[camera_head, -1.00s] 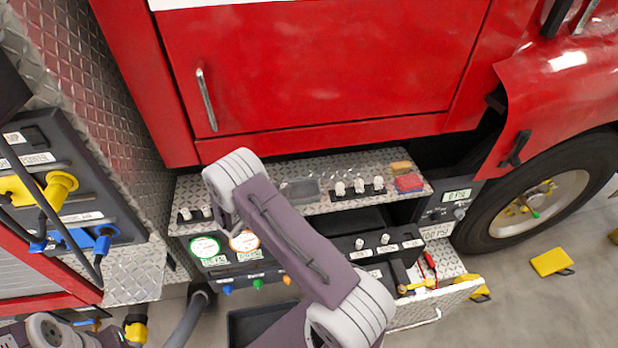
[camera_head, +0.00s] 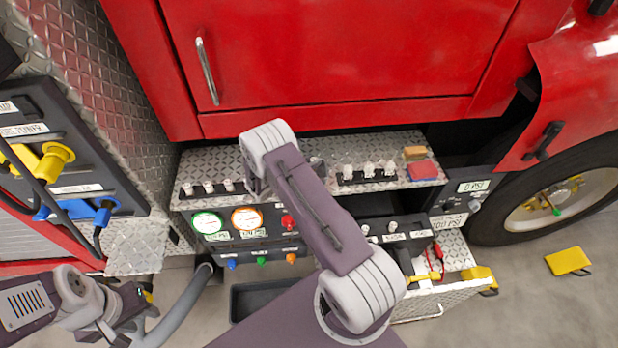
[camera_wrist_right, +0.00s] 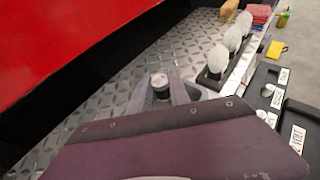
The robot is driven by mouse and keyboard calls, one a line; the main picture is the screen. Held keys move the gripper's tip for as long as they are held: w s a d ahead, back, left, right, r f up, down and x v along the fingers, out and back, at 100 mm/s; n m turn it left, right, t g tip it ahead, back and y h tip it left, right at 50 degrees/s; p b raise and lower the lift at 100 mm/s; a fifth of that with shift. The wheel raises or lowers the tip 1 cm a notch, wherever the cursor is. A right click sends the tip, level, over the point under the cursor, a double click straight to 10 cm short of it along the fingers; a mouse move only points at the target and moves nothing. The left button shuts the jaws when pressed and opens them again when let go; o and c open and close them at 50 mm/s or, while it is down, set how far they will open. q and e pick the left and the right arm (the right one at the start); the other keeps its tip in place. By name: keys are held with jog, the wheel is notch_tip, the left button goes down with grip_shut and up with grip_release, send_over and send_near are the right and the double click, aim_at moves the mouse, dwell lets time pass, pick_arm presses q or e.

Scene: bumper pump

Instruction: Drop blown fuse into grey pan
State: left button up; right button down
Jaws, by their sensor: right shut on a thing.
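My right gripper (camera_wrist_right: 160,90) is shut on a small fuse (camera_wrist_right: 160,82) with a pale cap and a dark band, above the tread-plate shelf in the right wrist view. In the head view the right arm's wrist covers the fuse. Whether the fuse is over the pan cannot be told. My left gripper (camera_head: 135,312) is at the lower left of the head view, away from the shelf; its jaws are unclear.
The tread-plate shelf (camera_head: 405,188) carries several white-capped pieces (camera_head: 208,187), a row of clear bulbs (camera_head: 368,170), a red cloth (camera_head: 422,170) and a tan block (camera_head: 414,153). A red panel (camera_head: 330,60) rises behind. A black tray (camera_head: 240,305) lies below the gauges.

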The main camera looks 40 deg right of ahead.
jog(key=shift+a+f, duration=0.2)
jog(key=shift+f, duration=0.05)
jog(key=c, duration=1.1)
grip_release()
jog(key=shift+d, duration=0.15)
jog(key=shift+c, duration=0.2)
jog(key=shift+a+r, duration=0.1)
jog(key=shift+a, duration=0.25)
jog(key=b+v, duration=0.2)
jog(key=v, duration=0.6)
jog(key=shift+s+a, duration=0.2)
